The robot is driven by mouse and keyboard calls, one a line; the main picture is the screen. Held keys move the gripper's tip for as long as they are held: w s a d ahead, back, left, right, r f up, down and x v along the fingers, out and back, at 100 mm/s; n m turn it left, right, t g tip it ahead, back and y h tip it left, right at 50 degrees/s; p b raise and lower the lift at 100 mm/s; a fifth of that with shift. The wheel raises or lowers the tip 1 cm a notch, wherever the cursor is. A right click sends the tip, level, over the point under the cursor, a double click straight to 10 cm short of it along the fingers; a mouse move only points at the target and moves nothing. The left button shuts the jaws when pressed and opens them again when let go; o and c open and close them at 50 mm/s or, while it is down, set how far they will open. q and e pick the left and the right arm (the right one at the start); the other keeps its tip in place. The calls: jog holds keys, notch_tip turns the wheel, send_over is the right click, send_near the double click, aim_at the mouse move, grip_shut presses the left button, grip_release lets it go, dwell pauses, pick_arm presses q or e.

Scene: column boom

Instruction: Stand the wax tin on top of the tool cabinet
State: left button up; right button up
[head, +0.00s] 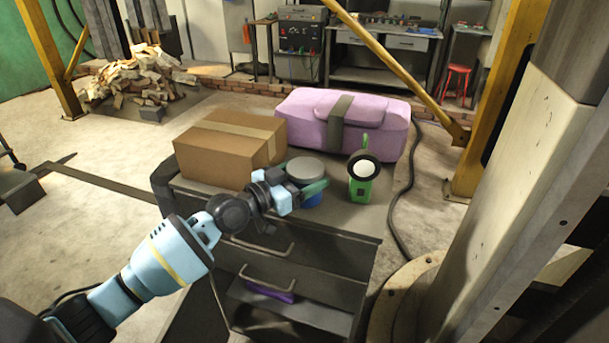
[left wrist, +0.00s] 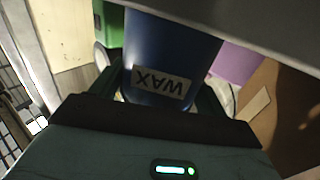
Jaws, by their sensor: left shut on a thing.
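The wax tin (head: 305,168) is a blue can with a grey lid, upright at the top of the dark grey tool cabinet (head: 338,218). My left gripper (head: 313,189) reaches in from the left and is shut around the tin's side. In the left wrist view the blue tin (left wrist: 170,45) sits between the fingers, its WAX label upside down in the picture. I cannot tell whether its base touches the cabinet top, since the gripper covers part of it. My right gripper is not in view.
A cardboard box (head: 215,152) and a pink-purple case (head: 370,120) stand behind the tin. A green lamp-like item (head: 362,188) stands right of it. A lower drawer is partly open with a purple item (head: 269,291) inside. The cabinet top's front strip is clear.

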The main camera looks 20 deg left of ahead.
pick_arm(q)
jog(key=o, duration=1.3)
jog(key=shift+f, duration=0.1)
jog(key=shift+r, duration=0.3)
jog(key=shift+v, duration=6.05)
jog(key=shift+f, duration=0.2)
